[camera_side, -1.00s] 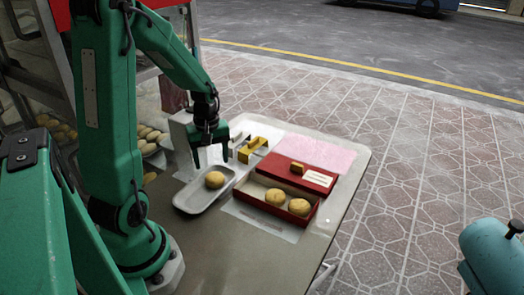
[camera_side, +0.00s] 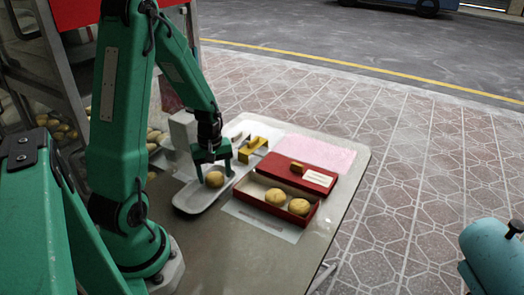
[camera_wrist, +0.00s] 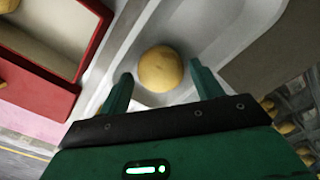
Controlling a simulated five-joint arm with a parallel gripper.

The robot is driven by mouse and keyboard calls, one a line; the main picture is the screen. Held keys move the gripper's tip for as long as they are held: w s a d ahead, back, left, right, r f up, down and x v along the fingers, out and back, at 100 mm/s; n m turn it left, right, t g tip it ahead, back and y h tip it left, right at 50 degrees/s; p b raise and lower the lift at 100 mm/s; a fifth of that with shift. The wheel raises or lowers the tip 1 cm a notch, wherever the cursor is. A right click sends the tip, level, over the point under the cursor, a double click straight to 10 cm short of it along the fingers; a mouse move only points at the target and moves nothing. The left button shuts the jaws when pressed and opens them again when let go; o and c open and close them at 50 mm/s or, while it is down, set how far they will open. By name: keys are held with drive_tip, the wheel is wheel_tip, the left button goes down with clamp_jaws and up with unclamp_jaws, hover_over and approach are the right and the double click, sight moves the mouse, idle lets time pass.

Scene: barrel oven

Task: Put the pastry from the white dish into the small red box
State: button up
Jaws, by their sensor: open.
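A round golden pastry (camera_side: 214,179) lies in the white dish (camera_side: 188,201), a shallow oblong tray. My gripper (camera_side: 214,178) is open and lowered over the dish, with a finger to either side of the pastry. In the wrist view the pastry (camera_wrist: 160,68) sits just ahead of and between my two fingertips (camera_wrist: 160,82), with a gap on both sides. The small red box (camera_side: 311,217) stands open to the right of the dish. Two pastries (camera_side: 287,202) lie in its right part, and its left part is empty. The red box (camera_wrist: 78,75) also shows at the upper left of the wrist view.
The red lid (camera_side: 318,178) with a white label lies behind the box, with a small brown block (camera_side: 297,167) on it. A yellow object (camera_side: 252,148) stands behind the dish. Pink paper (camera_side: 320,153) covers the table's far corner. The table's front (camera_side: 240,260) is clear.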

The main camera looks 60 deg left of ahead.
drive_tip(key=shift+f, duration=0.55)
drive_tip(key=c, duration=0.8)
